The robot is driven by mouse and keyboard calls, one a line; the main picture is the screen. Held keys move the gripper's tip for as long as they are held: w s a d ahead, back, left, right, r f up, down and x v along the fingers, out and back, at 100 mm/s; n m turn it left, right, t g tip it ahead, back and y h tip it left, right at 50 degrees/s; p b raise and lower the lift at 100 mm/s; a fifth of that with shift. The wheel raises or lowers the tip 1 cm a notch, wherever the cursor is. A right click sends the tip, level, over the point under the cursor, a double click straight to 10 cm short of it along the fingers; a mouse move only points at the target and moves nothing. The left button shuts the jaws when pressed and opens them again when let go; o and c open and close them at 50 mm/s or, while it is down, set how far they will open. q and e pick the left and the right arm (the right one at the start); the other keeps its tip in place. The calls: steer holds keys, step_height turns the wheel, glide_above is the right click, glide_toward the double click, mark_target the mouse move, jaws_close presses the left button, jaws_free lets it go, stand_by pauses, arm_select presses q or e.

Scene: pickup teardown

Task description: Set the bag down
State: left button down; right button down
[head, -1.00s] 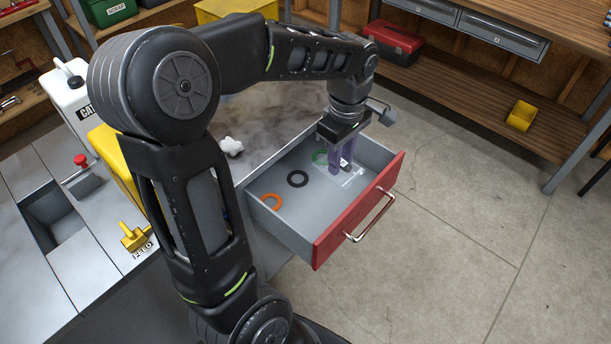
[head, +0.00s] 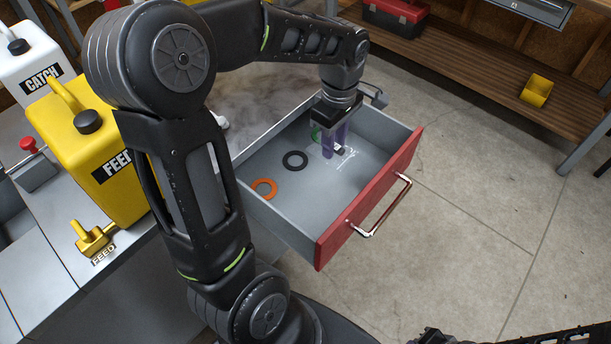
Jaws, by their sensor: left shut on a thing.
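My left gripper (head: 335,143) reaches down into an open drawer (head: 265,215) with a red front. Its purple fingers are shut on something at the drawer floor. A clear bag with white print (head: 346,163) shows faintly at the fingertips. Its outline is hard to make out, and the fingers hide part of it. I cannot tell whether it rests fully on the floor. A small dark piece shows between the fingertips.
A black ring (head: 295,160), an orange ring (head: 264,188) and a partly hidden green ring (head: 316,135) lie in the drawer. Yellow FEED jug (head: 90,150) and white CATCH jug (head: 30,70) stand left. The concrete floor right of the drawer is mostly clear.

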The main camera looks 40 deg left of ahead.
arm_select(q)
steer(key=shift+f, duration=1.25)
steer(key=shift+f, duration=0.1)
glide_above(330, 184)
steer(key=shift+f+b, duration=0.3)
steer(key=shift+f, duration=2.75)
steer(key=shift+f, duration=1.9)
steer(key=shift+f, duration=0.1)
steer(key=c, duration=1.1)
jaws_free()
